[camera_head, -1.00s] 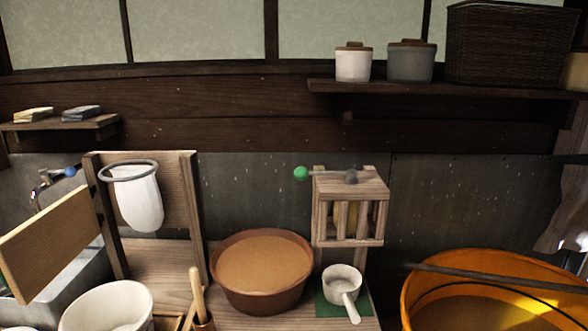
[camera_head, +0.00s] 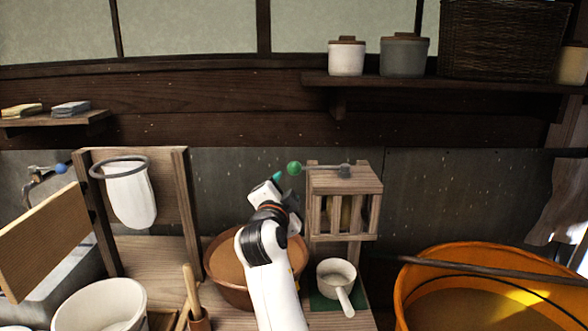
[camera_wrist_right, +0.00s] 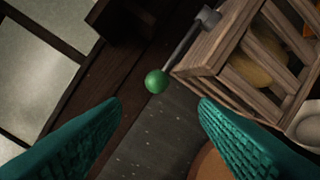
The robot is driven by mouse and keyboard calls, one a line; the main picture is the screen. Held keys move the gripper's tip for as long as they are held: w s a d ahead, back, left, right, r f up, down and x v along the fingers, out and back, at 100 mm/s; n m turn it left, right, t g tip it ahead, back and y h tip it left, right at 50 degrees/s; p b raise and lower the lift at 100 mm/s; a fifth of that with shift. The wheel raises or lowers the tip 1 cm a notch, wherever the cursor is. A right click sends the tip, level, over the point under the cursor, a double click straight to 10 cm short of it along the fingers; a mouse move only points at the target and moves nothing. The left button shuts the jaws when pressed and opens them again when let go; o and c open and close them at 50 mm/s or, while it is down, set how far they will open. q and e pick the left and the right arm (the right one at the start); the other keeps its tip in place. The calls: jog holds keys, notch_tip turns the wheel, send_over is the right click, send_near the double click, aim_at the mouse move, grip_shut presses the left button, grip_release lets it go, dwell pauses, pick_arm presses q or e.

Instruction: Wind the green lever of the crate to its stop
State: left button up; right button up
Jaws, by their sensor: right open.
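The left gripper is out of view.
A brown bowl (camera_head: 222,271) stands below my right arm. A white ladle (camera_head: 337,278) sits on a green mat under the crate. An orange tub (camera_head: 409,285) is at right, and a cloth bag (camera_head: 131,196) hangs from a ring at left.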

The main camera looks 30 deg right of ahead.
aim_at(293, 171)
jog(key=p+x, duration=0.1)
jog(key=x, duration=0.2)
jog(key=p+x, duration=0.2)
jog(key=x, duration=0.2)
jog(key=r+p+x, duration=0.1)
jog(key=x, duration=0.3)
jog(key=shift+w+d, duration=0.15)
jog(key=shift+d, duration=0.05)
jog(key=shift+w+d+f+p, duration=0.2)
jog(key=shift+w+d+p, duration=0.05)
jog(key=shift+w+p, duration=0.1)
grip_shut()
